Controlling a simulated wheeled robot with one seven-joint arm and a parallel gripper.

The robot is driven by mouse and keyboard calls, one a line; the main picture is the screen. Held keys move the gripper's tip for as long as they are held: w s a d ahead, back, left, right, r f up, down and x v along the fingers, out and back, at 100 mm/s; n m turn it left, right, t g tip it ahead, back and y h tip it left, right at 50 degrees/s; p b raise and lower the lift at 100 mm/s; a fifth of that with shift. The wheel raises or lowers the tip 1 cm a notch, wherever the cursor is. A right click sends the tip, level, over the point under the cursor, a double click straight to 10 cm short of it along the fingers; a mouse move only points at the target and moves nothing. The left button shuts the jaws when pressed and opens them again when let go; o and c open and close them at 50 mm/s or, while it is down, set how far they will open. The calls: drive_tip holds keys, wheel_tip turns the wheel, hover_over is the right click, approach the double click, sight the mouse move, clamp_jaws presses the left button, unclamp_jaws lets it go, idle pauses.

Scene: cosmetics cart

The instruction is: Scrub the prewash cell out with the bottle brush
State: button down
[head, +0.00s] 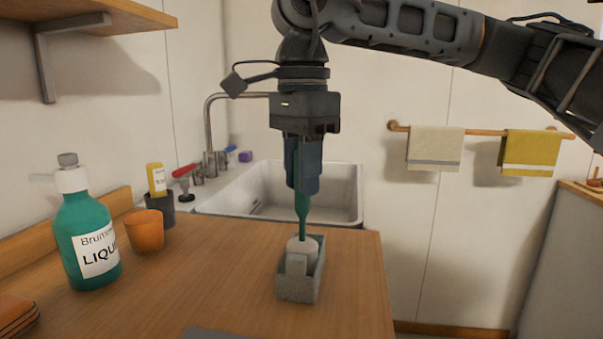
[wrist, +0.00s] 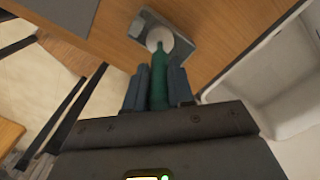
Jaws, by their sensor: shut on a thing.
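My gripper (head: 303,186) points straight down over the wooden counter, shut on the green handle of the bottle brush (head: 303,207). The brush is upright, its pale round head (head: 301,246) low at the small grey open box, which looks like the prewash cell (head: 297,290). In the wrist view the brush handle (wrist: 159,82) runs between the fingers (wrist: 157,88) to the pale head, which sits inside the outline of the grey box (wrist: 184,54). The lower part of the head is hidden by the box wall, so I cannot tell how deep it reaches.
A green liquid bottle (head: 88,235), an orange cup (head: 145,231) and a dark cup (head: 160,211) holding a yellow item stand on the left. A sink (head: 340,208) with a tap lies behind the counter. The counter around the box is clear.

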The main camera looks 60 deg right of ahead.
drive_tip(key=shift+s+a+r+b, duration=0.1)
drive_tip(key=shift+s+a+b, duration=0.1)
drive_tip(key=shift+a+b, duration=0.4)
drive_tip(key=shift+w+d, duration=0.8)
drive_tip(key=shift+d, duration=1.55)
drive_tip(key=shift+s+a+b, duration=0.25)
drive_tip(key=shift+a, duration=0.5)
drive_tip(key=shift+s+a+b, duration=0.3)
drive_tip(key=shift+a, duration=0.45)
drive_tip(key=shift+s+a+b, duration=0.25)
drive_tip(key=shift+a, duration=0.5)
drive_tip(key=shift+r+p, duration=2.85)
drive_tip(key=shift+r, duration=1.5)
drive_tip(key=shift+d, duration=0.1)
